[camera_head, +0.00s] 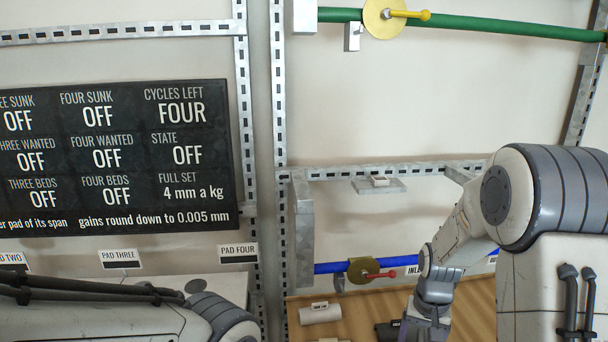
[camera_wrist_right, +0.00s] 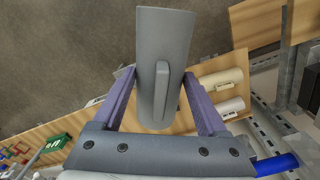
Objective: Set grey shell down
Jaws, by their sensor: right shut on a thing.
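The grey shell (camera_wrist_right: 164,40) is a curved half-cylinder piece with a raised rib along its middle. In the right wrist view it sits between the two purple fingers of my right gripper (camera_wrist_right: 158,85), which is shut on it. Brown board shows beneath it, and its far end overlaps the grey floor in the picture. I cannot tell how high it is held. In the head view my right wrist reaches down at the bottom edge, and the shell is not visible there. My left arm enters at the lower left; its gripper is out of view.
A wooden board (camera_head: 462,302) carries a pale shell (camera_head: 320,314) and a dark labelled piece (camera_head: 388,331). The right wrist view shows a cream shell (camera_wrist_right: 221,84) and a green block (camera_wrist_right: 57,143). A blue pipe (camera_head: 330,267) with a red-handled valve (camera_head: 363,271) runs behind.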

